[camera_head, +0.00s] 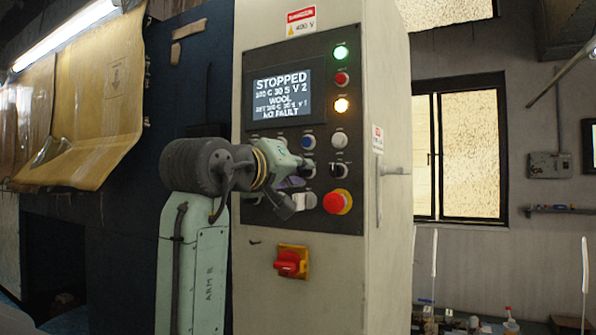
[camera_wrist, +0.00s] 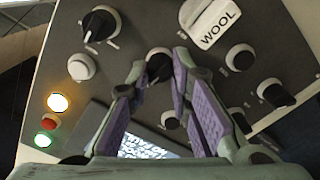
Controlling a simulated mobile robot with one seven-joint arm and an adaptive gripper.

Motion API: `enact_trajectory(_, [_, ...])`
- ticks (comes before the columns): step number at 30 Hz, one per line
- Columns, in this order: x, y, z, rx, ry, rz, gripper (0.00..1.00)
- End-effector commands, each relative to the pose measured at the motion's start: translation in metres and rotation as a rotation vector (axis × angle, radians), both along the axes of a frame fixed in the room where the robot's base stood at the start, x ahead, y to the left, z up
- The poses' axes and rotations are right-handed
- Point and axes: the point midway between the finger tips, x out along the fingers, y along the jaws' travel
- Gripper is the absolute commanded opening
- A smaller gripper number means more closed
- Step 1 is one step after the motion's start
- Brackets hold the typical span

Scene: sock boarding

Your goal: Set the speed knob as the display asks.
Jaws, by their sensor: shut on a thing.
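The display (camera_head: 281,95) on the control panel reads STOPPED at the top, then a settings line ending in V 2, WOOL, a smaller set line ending in what looks like V 1, and NO FAULT. My gripper (camera_head: 303,171) is at the panel below the display. In the wrist view my gripper's two purple-padded fingers are closed around a small black knob (camera_wrist: 158,63). The knob's pointer and label are mostly hidden, so I cannot read its setting or confirm it is the speed knob.
A black knob (camera_head: 339,171) sits right of my gripper, above the red emergency stop (camera_head: 337,202). Another black knob (camera_wrist: 276,94) and a plate marked WOOL (camera_wrist: 213,22) show in the wrist view. A red rotary switch (camera_head: 290,263) is below. Green and amber lamps are lit.

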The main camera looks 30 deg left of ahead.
Motion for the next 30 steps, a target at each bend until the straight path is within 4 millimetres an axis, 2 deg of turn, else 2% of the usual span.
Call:
enact_trajectory(11, [0.0001,0.0007,-0.0006,-0.007,0.002,0.001,0.00])
enact_trajectory(12, [0.0001,0.0007,-0.0006,-0.006,0.002,0.001,0.20])
enact_trajectory(21, [0.0001,0.0003,-0.0002,-0.005,0.000,0.001,0.40])
enact_trajectory(30, [-0.0010,0.0000,0.0001,-0.005,0.000,0.000,0.40])
